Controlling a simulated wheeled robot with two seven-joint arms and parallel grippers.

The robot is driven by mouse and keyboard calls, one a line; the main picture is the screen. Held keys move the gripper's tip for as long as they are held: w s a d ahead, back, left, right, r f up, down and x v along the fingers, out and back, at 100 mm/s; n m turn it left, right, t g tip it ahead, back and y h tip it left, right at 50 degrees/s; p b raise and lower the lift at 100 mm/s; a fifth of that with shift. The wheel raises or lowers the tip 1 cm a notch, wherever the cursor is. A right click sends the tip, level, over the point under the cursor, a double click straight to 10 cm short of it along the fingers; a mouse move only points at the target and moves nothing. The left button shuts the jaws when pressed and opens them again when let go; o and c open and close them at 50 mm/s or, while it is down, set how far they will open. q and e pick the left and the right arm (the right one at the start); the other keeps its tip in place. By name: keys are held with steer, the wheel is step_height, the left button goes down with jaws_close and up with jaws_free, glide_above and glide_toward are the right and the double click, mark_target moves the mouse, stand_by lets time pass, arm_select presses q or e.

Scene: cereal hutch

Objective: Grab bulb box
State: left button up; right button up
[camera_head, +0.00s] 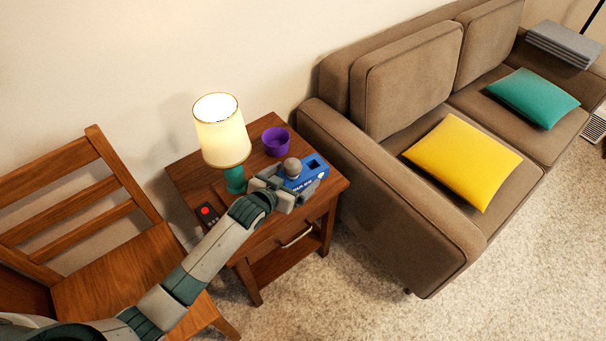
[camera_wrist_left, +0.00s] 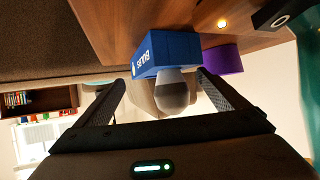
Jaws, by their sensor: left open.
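The blue bulb box (camera_head: 314,170) sits on the small wooden side table, near its right side. In the left wrist view, the box (camera_wrist_left: 170,48) shows white lettering that reads BULBS. A rounded grey bulb-like thing (camera_head: 292,167) shows at the box; in the wrist view it (camera_wrist_left: 173,92) lies between the fingers. My left gripper (camera_head: 289,192) is at the near side of the box with its jaws apart. In the wrist view its fingers (camera_wrist_left: 162,78) reach toward the box on either side; I cannot tell whether they touch it. My right gripper is not in view.
A lit lamp (camera_head: 222,140) stands on the table (camera_head: 263,228) left of the box. A purple bowl (camera_head: 276,146) is behind the box. A dark remote with a red button (camera_head: 207,213) lies at the left edge. A sofa (camera_head: 390,200) stands right, a wooden chair (camera_head: 110,270) left.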

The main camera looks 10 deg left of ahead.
mark_target(303, 174)
arm_select(q)
steer(key=shift+x, duration=1.6)
steer(key=shift+s, duration=0.15)
steer(key=c, duration=1.3)
steer(key=shift+c, duration=0.2)
